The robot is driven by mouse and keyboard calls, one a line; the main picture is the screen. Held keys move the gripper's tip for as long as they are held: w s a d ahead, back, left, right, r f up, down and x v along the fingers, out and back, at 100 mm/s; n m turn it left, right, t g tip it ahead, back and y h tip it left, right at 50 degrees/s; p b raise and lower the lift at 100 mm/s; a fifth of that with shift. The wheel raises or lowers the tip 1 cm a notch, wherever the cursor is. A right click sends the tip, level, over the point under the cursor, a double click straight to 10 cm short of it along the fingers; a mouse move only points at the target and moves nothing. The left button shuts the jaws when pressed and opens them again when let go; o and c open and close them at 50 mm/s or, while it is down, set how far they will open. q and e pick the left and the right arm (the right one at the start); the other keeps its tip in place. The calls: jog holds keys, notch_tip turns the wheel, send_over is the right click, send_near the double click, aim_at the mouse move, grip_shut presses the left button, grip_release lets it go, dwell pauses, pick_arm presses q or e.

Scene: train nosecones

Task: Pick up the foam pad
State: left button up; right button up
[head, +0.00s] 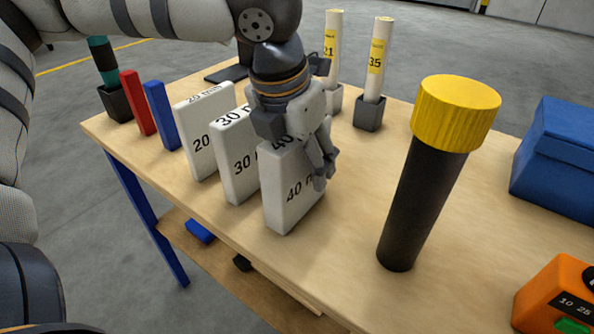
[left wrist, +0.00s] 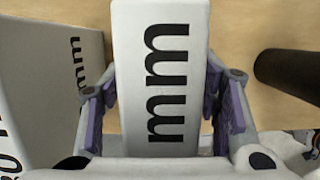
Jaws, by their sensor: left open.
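Three pale grey blocks that look like foam pads stand upright on the wooden table, marked 20 mm (head: 200,150), 30 mm (head: 236,170) and 40 mm (head: 285,205). The task does not say which one is meant. My left gripper (head: 308,165) is open and pointing down over the 40 mm pad, one finger in front of its right side. In the left wrist view the gripper (left wrist: 160,100) has a finger on each side of this pad (left wrist: 162,45), with no clear grip. Part of the pad is hidden behind the gripper. My right gripper is not in view.
The 30 mm pad is close on the left. A black cylinder with a yellow cap (head: 425,170) stands to the right. Yellow-labelled tubes (head: 376,70) stand behind. A blue box (head: 558,160) and an orange device (head: 555,300) are at the right. The table's front edge is near.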

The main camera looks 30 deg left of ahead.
pick_arm(q)
grip_shut()
jog(key=s+d+r, duration=0.9)
jog(key=s+r, duration=0.1)
jog(key=r, duration=0.3)
jog(key=shift+s+d+r, duration=0.15)
jog(key=shift+s+r, duration=0.15)
jog(key=shift+s, duration=0.05)
